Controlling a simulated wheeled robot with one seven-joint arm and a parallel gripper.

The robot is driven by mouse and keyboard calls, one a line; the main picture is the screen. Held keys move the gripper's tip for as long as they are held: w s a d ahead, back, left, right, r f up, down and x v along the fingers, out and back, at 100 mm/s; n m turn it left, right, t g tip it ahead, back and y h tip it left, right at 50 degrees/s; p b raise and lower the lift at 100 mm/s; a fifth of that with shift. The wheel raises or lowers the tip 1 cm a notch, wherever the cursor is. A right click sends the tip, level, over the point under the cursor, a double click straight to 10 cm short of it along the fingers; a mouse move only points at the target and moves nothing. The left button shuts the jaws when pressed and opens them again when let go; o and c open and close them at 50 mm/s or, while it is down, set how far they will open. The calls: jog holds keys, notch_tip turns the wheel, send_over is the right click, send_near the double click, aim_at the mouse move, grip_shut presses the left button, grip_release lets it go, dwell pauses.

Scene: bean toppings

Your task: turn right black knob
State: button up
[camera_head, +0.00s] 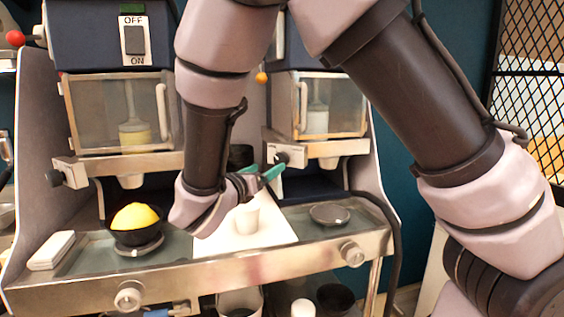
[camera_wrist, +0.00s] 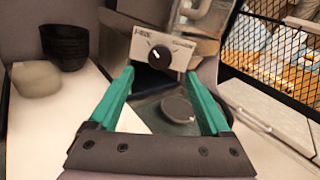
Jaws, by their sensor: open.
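The right black knob (camera_wrist: 160,55) is round, with a white pointer mark, on a pale labelled panel (camera_wrist: 180,50). In the head view the right black knob (camera_head: 282,157) sits on the front of the right machine, just beyond my fingertips. My gripper (camera_wrist: 160,74) has two green fingers spread apart, with nothing between them. The knob lies ahead, slightly above the gap between the fingertips, and looks apart from them. In the head view my gripper (camera_head: 263,172) is just left of and below the knob.
A left black knob (camera_head: 54,178) is on the other machine. A black bowl (camera_head: 135,236) with yellow contents stands at left. A pale cup (camera_head: 246,218) stands on a white sheet (camera_head: 272,232). A round disc (camera_head: 329,214) lies below the right machine. Black bowls (camera_wrist: 65,42) are stacked at left.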

aim_at(279, 161)
jog(key=x, duration=0.8)
grip_shut()
